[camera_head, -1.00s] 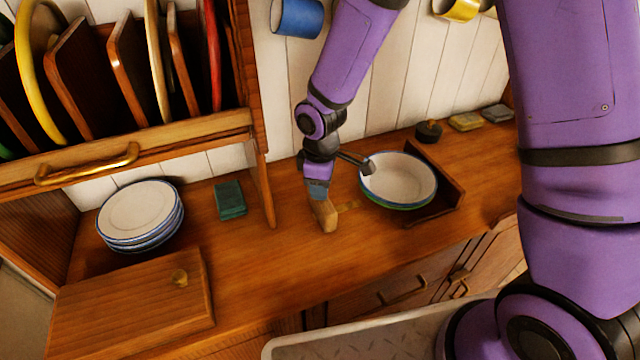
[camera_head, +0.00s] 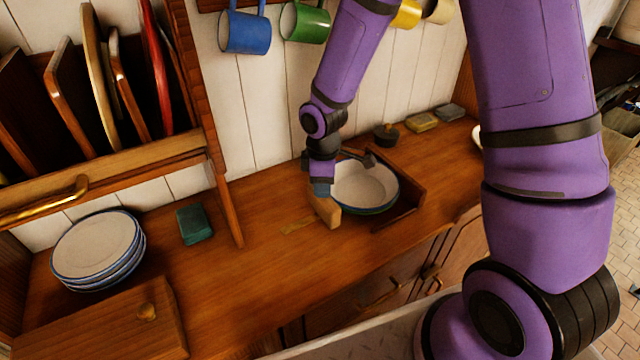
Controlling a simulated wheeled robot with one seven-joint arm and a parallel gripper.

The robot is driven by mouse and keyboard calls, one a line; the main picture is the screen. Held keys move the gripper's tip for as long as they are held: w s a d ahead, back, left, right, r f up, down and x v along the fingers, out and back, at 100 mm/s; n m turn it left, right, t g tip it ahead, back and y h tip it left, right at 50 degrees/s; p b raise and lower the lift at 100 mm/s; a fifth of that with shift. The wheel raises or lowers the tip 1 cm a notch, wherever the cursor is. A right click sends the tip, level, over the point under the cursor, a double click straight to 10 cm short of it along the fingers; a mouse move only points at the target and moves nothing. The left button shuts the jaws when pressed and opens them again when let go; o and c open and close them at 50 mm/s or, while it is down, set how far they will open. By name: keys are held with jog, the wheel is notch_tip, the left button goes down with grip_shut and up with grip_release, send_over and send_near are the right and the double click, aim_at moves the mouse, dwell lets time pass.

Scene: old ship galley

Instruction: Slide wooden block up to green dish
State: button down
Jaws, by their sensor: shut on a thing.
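The wooden block (camera_head: 328,213) is a small light-brown piece standing on the wooden counter. My gripper (camera_head: 321,191) reaches down from above and is shut on its top; the fingertips are partly hidden. The dish (camera_head: 364,187) is white inside, with a dark rim and a little green on its underside.
A pale strip (camera_head: 298,227) lies on the counter left of the block. A plate stack (camera_head: 98,247), a teal block (camera_head: 194,224) and a wooden box lid (camera_head: 105,325) are farther left. Mugs (camera_head: 244,32) hang above. The low ledge (camera_head: 402,208) borders the dish's right side.

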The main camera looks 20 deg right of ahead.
jog(key=c, duration=0.8)
grip_release()
notch_tip(320, 180, up, 11)
jog(key=shift+f, duration=0.1)
jog(key=s+d+r+m+t, duration=0.1)
jog(key=s+d+r+m, duration=0.2)
jog(key=s+r, duration=0.3)
jog(key=s+d+r+m+t, duration=0.2)
jog(key=s+d+r+m, duration=0.15)
jog(key=r, duration=0.55)
jog(key=s+d+r+m, duration=0.1)
jog(key=s+r+m, duration=0.1)
jog(key=s, duration=0.2)
jog(key=s+d+r+m+t, duration=0.1)
jog(key=s+r+m, duration=0.1)
jog(key=s, duration=0.2)
jog(key=s+d+r+m+t, duration=0.1)
jog(key=s+d+r+m, duration=0.1)
jog(key=s+m, duration=0.1)
jog(key=shift+s+r, duration=0.1)
jog(key=shift+s, duration=0.75)
